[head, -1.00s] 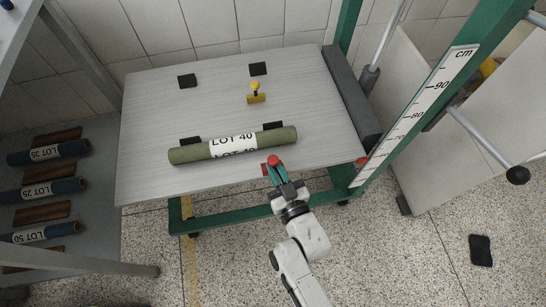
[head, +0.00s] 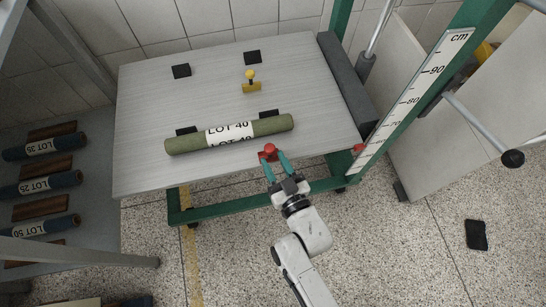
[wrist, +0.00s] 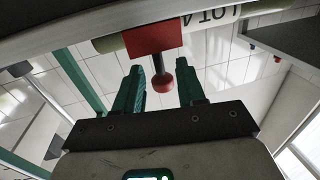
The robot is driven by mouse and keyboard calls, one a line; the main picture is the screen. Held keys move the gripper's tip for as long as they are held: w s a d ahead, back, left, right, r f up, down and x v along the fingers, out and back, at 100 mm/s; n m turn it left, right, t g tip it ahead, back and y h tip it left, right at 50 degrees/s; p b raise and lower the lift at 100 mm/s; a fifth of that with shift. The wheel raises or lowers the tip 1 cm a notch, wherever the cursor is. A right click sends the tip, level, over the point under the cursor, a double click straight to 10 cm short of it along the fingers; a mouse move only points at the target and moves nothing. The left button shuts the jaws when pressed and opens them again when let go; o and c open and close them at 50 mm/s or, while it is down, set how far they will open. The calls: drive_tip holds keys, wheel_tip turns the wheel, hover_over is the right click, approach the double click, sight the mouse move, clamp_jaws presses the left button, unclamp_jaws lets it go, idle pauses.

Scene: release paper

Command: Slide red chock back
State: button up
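The red chock (head: 269,152) sits at the front edge of the grey table (head: 140,110), just in front of the green roll labelled LOT 40 (head: 188,142). A narrow strip of table seems to show between chock and roll. In the wrist view the chock (wrist: 152,38) has a round red knob (wrist: 163,84) on a short stem. My gripper (head: 272,160) is at the chock from the front edge. In the wrist view my gripper (wrist: 161,72) is open, its teal fingers on either side of the knob with gaps showing on both sides.
A yellow chock (head: 251,86) stands behind the roll. Black pads (head: 181,71) lie on the table, two partly behind the roll. A dark grey bolster (head: 347,85) lines the right side. A green post with a cm scale (head: 415,95) stands right. A rack with blue rolls (head: 50,184) is left.

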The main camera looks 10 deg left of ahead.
drive_tip(key=v, duration=0.9)
drive_tip(key=shift+s+d, duration=0.1)
drive_tip(key=shift+d, duration=0.05)
drive_tip(key=d+r+m+g+h+p, duration=0.3)
drive_tip(key=d+g+h+p, duration=0.35)
drive_tip(key=d, duration=0.75)
drive_tip(key=s+d+r+m+g+h+p, duration=0.1)
drive_tip(key=s+d+r+g, duration=0.2)
drive_tip(key=s, duration=0.4)
drive_tip(key=s+d+r+m+g+h+p, duration=0.1)
drive_tip(key=s+d+r+m+g+h, duration=0.1)
drive_tip(key=s+d+r+g, duration=0.2)
drive_tip(key=s+d+g, duration=0.1)
drive_tip(key=s+d, duration=0.2)
drive_tip(key=d, duration=0.1)
drive_tip(key=shift+s+r+m+p, duration=0.2)
drive_tip(key=shift+s+m+p, duration=0.05)
drive_tip(key=shift+m+p, duration=0.05)
